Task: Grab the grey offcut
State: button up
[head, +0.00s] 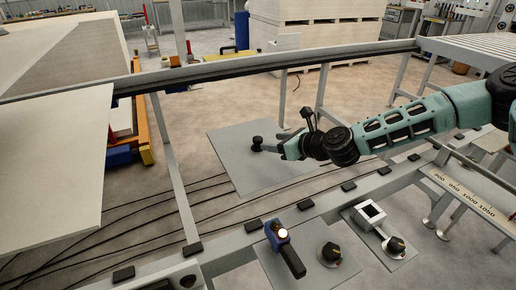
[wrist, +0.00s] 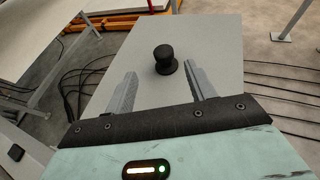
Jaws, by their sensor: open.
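The grey offcut (head: 240,170) is a flat grey panel with a black round knob (head: 257,142) standing up from it. It shows in the head view just beyond the rail, left of my gripper. In the wrist view the offcut (wrist: 213,38) spreads out ahead of the jaws, and the knob (wrist: 164,57) stands ahead of the gap between the fingers. My gripper (head: 280,146) is open and empty, with its fingers pointing toward the knob. In the wrist view the two fingers of my gripper (wrist: 160,82) are apart, and the knob looks slightly beyond their tips.
A long grey rail (head: 262,212) with black pads runs below the offcut. Near it are a blue handheld tool (head: 286,252), a black knob on a plate (head: 331,252) and a small box-shaped device (head: 369,214). A large pale board (head: 55,165) lies at left. Black cables cross the floor.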

aim_at(260, 139)
jog(key=x, duration=0.3)
jog(key=shift+w+a+f, duration=0.15)
jog(key=shift+w+a, duration=0.05)
jog(key=shift+a, duration=0.05)
jog(key=shift+w+d+p+x, duration=0.15)
jog(key=shift+p+x, duration=0.2)
jog(key=shift+x, duration=0.95)
jog(key=shift+w+d+p+x, duration=0.1)
jog(key=shift+p+x, duration=0.2)
jog(key=shift+x, duration=0.95)
grip_shut()
